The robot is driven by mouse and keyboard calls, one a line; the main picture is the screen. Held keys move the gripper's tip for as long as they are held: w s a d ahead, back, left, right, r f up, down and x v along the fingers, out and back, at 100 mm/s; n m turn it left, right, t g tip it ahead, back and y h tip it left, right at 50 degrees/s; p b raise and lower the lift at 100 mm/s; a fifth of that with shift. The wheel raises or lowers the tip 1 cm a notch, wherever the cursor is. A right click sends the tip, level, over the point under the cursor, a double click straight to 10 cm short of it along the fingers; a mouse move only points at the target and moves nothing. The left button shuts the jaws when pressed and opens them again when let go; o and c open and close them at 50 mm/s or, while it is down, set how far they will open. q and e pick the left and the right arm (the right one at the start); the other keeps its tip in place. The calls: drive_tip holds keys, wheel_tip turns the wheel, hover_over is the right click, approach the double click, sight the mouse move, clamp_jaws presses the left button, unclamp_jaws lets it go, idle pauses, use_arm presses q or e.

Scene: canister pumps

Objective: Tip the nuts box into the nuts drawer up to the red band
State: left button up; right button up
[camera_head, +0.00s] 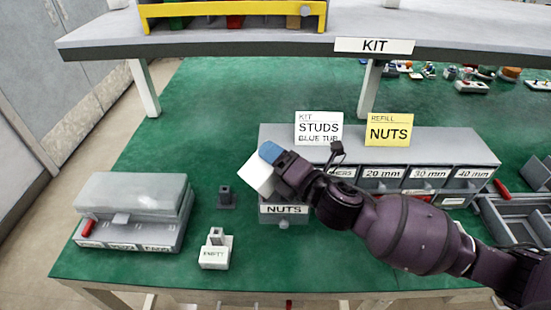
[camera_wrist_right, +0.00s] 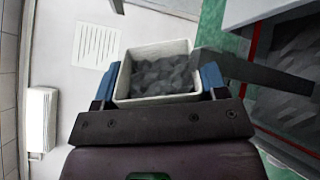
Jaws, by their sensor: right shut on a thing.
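My right gripper (camera_head: 268,163) is shut on the white nuts box (camera_head: 257,174), which it holds tilted above the pulled-out nuts drawer (camera_head: 283,210). In the wrist view the box (camera_wrist_right: 123,93) sits between the blue fingertips (camera_wrist_right: 160,80) with dark grey nuts (camera_wrist_right: 160,76) inside. The drawer (camera_wrist_right: 240,12) is at the right there, with a red band (camera_wrist_right: 254,45) along its inner wall and dark grey contents. A dark strip reaches from the box towards the drawer; I cannot tell what it is. The gripper hides much of the drawer in the head view. My left gripper is not in view.
A yellow REFILL NUTS card (camera_head: 390,131) and a white KIT STUDS card (camera_head: 319,128) stand on the grey drawer cabinet (camera_head: 450,143). A small box labelled EMPTY (camera_head: 214,254) and a grey lidded case (camera_head: 135,195) are at left.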

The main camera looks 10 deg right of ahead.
drive_tip(key=shift+r, duration=0.1)
drive_tip(key=shift+d+r+m+p, duration=0.15)
drive_tip(key=shift+m+p, duration=0.25)
drive_tip(key=shift+m, duration=0.3)
drive_tip(key=shift+w, duration=0.1)
idle(0.3)
idle(0.7)
idle(0.8)
drive_tip(key=shift+r+m+p, duration=0.15)
drive_tip(key=shift+m+p, duration=0.4)
drive_tip(key=shift+m, duration=0.15)
drive_tip(key=shift+w+d, duration=0.1)
idle(0.8)
idle(0.8)
idle(0.6)
